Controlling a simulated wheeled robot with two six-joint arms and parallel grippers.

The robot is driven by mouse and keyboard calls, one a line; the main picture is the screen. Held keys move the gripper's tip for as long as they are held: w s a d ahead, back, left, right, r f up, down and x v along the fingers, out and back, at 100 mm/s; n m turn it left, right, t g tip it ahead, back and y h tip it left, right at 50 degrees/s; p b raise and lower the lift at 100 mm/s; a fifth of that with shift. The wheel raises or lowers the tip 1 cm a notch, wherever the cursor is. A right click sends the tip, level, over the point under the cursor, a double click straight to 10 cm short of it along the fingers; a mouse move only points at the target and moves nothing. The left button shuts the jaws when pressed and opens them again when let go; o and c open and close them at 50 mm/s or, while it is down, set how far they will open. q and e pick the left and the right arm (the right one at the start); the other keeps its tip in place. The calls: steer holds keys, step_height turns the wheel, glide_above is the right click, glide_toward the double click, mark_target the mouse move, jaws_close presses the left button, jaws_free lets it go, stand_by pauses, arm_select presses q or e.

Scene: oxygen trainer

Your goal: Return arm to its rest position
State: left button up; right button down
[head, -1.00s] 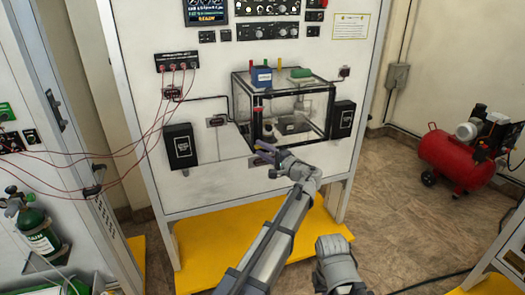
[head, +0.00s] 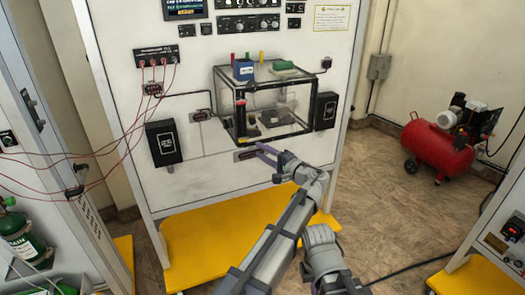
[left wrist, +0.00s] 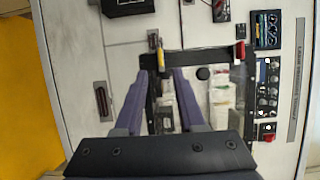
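My left gripper (head: 264,154) is in front of the white panel, just below the clear box, at the end of my grey arm. In the left wrist view its two purple fingers (left wrist: 162,88) stand apart with nothing held between them. The black-framed clear box (head: 298,88) is fixed to the panel and appears beyond the fingers. A blue block (head: 243,70) and a green piece (head: 284,66) sit on its top. My right gripper does not show.
The white panel (head: 205,175) stands on a yellow base (head: 190,250). Black boxes flank the clear box. Red cables (head: 118,150) run to a cabinet at the left. A red compressor (head: 440,150) stands on the floor at the right, with open floor before it.

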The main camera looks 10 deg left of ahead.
arm_select(q)
steer(key=s+a+f+n+g+h, duration=0.3)
steer(key=s+a+f+g+h, duration=0.1)
steer(key=s+f, duration=0.5)
steer(key=s+a+f+n+g+h, duration=0.25)
steer(key=s+a+f+h, duration=0.2)
steer(key=s+f, duration=0.45)
steer(key=s+d+f+m+g+h, duration=0.1)
steer(key=s+d+f+h, duration=0.1)
steer(key=s+d, duration=0.5)
steer(key=s+d+f+m+g+h, duration=0.1)
steer(key=s+d+f+g+h, duration=0.1)
steer(key=s+d, duration=0.5)
steer(key=d+h, duration=0.1)
steer(key=d, duration=0.2)
steer(key=shift+s+d, duration=0.3)
steer(key=shift+d, duration=0.05)
